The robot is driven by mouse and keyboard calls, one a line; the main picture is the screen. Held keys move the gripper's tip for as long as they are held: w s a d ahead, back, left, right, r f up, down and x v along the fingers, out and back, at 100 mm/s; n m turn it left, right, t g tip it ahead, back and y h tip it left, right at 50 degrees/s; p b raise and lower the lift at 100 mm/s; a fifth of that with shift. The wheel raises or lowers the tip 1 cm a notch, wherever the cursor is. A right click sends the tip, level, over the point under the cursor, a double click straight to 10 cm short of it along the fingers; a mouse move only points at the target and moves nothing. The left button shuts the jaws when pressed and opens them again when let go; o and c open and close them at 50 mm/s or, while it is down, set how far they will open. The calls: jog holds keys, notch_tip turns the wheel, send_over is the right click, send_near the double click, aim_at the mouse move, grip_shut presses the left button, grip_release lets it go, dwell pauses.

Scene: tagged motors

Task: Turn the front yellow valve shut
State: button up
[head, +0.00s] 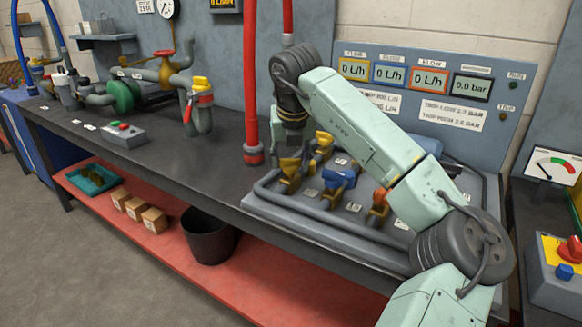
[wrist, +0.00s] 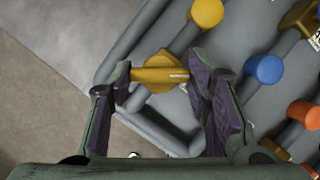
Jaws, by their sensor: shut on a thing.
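The front yellow valve (head: 289,170) stands at the near left of the pipe panel in the head view. In the wrist view its yellow handle (wrist: 160,76) lies between the two dark finger pads of my gripper (wrist: 163,88), which is shut on its ends. The handle bar runs across the picture, at an angle to the grey pipe beneath it. In the head view my arm reaches over the panel and its wrist points down above this valve; the fingertips are hard to make out there. Another yellow valve (head: 323,143) is just behind, also in the wrist view (wrist: 207,12).
A blue valve (head: 343,177) and an orange valve (head: 379,199) stand to the right on the same panel (head: 268,205). A red vertical pipe (head: 251,90) rises to the left. Digital flow displays (head: 387,75) stand behind.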

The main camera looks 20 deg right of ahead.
jog(key=m+b, duration=0.1)
jog(key=m, duration=0.1)
jog(key=m+h+b, duration=0.1)
jog(key=m, duration=0.1)
jog(key=shift+a+g+h, duration=0.1)
jog(key=shift+g+h, duration=0.2)
jog(key=shift+g, duration=0.1)
jog(key=shift+w+m+g+h+b, duration=0.1)
jog(key=shift+m+g+h+b, duration=0.45)
jog(key=shift+m, duration=1.15)
jog(key=o, duration=1.2)
jog(key=shift+c, duration=0.2)
jog(key=v, duration=1.2)
jog(key=shift+y, duration=0.25)
